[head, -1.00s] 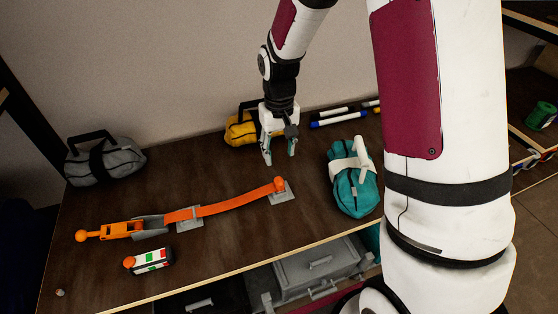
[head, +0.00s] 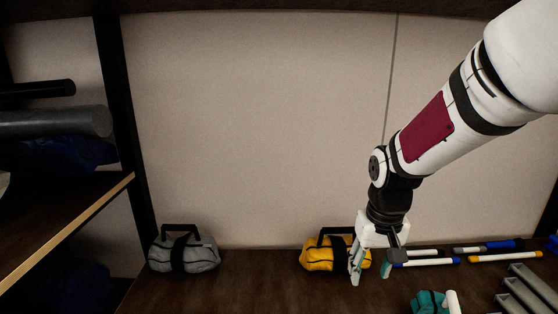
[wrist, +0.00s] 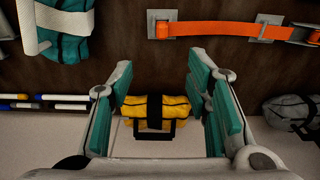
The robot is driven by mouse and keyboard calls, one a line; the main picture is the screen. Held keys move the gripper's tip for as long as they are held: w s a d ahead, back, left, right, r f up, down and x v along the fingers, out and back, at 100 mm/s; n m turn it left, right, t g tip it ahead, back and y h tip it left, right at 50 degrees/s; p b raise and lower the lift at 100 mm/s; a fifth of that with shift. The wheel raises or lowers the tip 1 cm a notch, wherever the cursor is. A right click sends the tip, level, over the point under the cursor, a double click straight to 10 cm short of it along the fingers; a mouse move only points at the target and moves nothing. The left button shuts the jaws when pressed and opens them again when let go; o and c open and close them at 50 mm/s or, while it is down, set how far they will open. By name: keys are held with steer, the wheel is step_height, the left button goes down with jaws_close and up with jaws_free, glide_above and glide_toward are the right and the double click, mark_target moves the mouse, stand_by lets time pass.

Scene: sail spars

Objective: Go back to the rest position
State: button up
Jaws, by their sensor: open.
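My gripper (head: 370,275) hangs from my arm above the dark shelf, just right of and partly in front of a yellow bag (head: 320,254). In the wrist view my gripper (wrist: 160,110) has its teal-padded fingers spread wide with nothing held between them. The yellow bag (wrist: 154,107), with black straps, shows beyond the gap between the fingers.
A grey bag (head: 184,250) stands at the left. A teal bag (head: 427,303) with a white roll is at the lower right. Several marker-like tubes (head: 490,246) lie at the right. An orange strap (wrist: 215,29) shows in the wrist view. A dark post (head: 124,120) rises at left.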

steer(key=s+r+t, duration=0.2)
steer(key=s+r, duration=0.5)
steer(key=s, duration=0.2)
steer(key=s+r+t, duration=0.2)
steer(key=s+r, duration=0.4)
steer(key=s, duration=0.4)
steer(key=shift+r, duration=0.4)
steer(key=shift+s+a, duration=0.1)
stand_by(0.4)
